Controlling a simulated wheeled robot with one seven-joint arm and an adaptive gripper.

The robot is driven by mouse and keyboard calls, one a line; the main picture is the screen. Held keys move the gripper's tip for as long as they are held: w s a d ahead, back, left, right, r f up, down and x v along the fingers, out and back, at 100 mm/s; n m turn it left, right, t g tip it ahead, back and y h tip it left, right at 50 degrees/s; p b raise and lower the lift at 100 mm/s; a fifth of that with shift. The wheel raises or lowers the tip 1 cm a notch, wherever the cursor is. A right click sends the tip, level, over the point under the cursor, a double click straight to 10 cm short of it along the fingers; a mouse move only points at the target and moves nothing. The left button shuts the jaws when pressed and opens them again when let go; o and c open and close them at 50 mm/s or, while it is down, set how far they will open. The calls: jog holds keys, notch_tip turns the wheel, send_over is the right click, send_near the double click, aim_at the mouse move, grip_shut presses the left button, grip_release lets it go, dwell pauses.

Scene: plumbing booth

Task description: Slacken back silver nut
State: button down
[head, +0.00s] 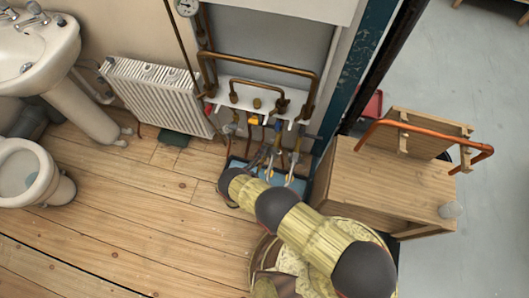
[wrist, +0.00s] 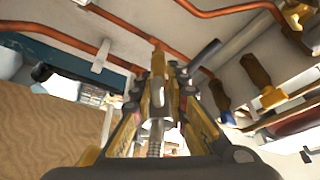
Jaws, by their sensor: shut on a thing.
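My gripper (wrist: 160,78) is in the middle of the wrist view, its two yellow-and-dark fingers closed around a slim silver metal piece (wrist: 157,92). A ribbed part of it shows lower between the fingers. I cannot tell whether this piece is the back silver nut or a tool or fitting on it. In the head view my arm reaches to the pipework under the white panel (head: 225,97). Silver fittings or tools (head: 268,155) hang there above a blue tray (head: 297,186). No nut can be made out clearly, and my fingers cannot be told apart from the metal parts.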

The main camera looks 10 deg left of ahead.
jog(key=c, duration=1.8)
grip_release()
jog(key=shift+s+d+f, duration=0.15)
jog(key=shift+d+f, duration=0.2)
jog(key=shift+d, duration=0.2)
jog(key=shift+c, duration=0.2)
jog(key=shift+a+r, duration=0.2)
jog(key=shift+a, duration=0.1)
jog(key=shift+a, duration=0.1)
jog(key=v, duration=1.1)
jog(key=shift+s+a, duration=0.15)
jog(key=shift+s, duration=0.15)
jog(key=shift+f, duration=0.1)
